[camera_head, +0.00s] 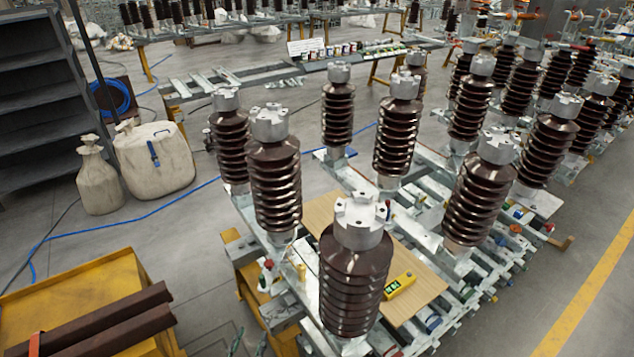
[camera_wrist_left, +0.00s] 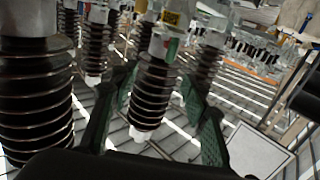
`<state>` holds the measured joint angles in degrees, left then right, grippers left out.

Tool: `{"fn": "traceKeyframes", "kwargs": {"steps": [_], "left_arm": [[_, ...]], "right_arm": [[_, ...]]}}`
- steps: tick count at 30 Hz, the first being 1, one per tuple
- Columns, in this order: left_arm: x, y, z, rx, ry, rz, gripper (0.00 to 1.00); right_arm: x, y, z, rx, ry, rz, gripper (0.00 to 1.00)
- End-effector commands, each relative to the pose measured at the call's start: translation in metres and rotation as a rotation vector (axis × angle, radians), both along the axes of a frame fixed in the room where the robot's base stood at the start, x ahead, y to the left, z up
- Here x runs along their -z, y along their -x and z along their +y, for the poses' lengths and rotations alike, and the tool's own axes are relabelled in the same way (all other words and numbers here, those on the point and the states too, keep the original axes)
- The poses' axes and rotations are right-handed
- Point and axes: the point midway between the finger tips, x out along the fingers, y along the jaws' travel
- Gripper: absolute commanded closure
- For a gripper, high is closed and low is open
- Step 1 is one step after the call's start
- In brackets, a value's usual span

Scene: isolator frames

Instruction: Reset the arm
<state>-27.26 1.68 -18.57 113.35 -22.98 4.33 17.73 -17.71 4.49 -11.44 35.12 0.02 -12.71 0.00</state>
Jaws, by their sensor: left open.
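My left gripper (camera_wrist_left: 157,84) shows in the left wrist view with its two dark green fingers spread apart. It is open, with nothing touching its fingers that I can see. A brown ribbed insulator (camera_wrist_left: 153,92) with a metal cap appears beyond the gap between the fingers. In the head view only small dark tips of this gripper (camera_head: 248,343) show at the bottom edge, left of the nearest insulator (camera_head: 352,268). The rest of the left arm is out of the head view. My right gripper is in neither view.
Several upright insulators stand on the metal frame (camera_head: 497,268), around a wooden board (camera_head: 428,290) bearing a yellow device (camera_head: 399,286). A yellow cart (camera_head: 85,290) carries dark bars at lower left. White bags (camera_head: 153,160) and a grey shelf (camera_head: 42,100) stand behind.

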Motion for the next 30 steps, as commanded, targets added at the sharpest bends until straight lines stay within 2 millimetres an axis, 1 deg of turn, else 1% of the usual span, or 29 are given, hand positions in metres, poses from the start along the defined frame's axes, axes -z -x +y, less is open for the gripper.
{"fn": "traceKeyframes", "kwargs": {"steps": [1, 3, 8, 11, 14, 17, 20, 23, 24, 26, 27, 29, 30], "left_arm": [[0.002, 0.000, 0.000, -0.001, -0.001, 0.004, 0.58], [0.016, 0.000, 0.002, -0.003, -0.004, 0.027, 0.58], [0.043, 0.002, 0.006, -0.009, -0.014, 0.076, 0.58], [0.065, 0.004, 0.007, -0.011, -0.023, 0.114, 0.58], [0.092, 0.006, 0.009, -0.011, -0.032, 0.160, 0.58], [0.125, 0.011, 0.011, -0.012, -0.043, 0.220, 0.58], [0.165, 0.020, 0.015, -0.013, -0.057, 0.290, 0.58], [0.215, 0.034, 0.021, -0.016, -0.077, 0.383, 0.58], [0.239, 0.042, 0.024, -0.017, -0.086, 0.430, 0.58], [0.278, 0.059, 0.031, -0.020, -0.102, 0.507, 0.58], [0.305, 0.072, 0.036, -0.022, -0.113, 0.561, 0.58], [0.342, 0.094, 0.044, -0.025, -0.130, 0.639, 0.58], [0.365, 0.109, 0.050, -0.027, -0.140, 0.692, 0.58]], "right_arm": [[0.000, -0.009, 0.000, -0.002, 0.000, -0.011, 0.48], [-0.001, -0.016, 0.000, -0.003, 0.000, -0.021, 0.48], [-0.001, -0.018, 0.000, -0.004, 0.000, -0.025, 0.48], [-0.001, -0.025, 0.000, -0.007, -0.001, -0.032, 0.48], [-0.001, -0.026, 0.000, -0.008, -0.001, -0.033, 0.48], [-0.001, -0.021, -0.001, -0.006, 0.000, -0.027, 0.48], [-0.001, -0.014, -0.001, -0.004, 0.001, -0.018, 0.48], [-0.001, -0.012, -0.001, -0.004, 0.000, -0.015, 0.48], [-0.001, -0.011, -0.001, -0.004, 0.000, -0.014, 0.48], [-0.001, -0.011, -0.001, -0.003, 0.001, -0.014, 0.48], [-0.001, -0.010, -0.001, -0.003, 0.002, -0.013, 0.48], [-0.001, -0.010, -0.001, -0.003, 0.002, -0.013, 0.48], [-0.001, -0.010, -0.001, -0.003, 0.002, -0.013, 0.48]]}}
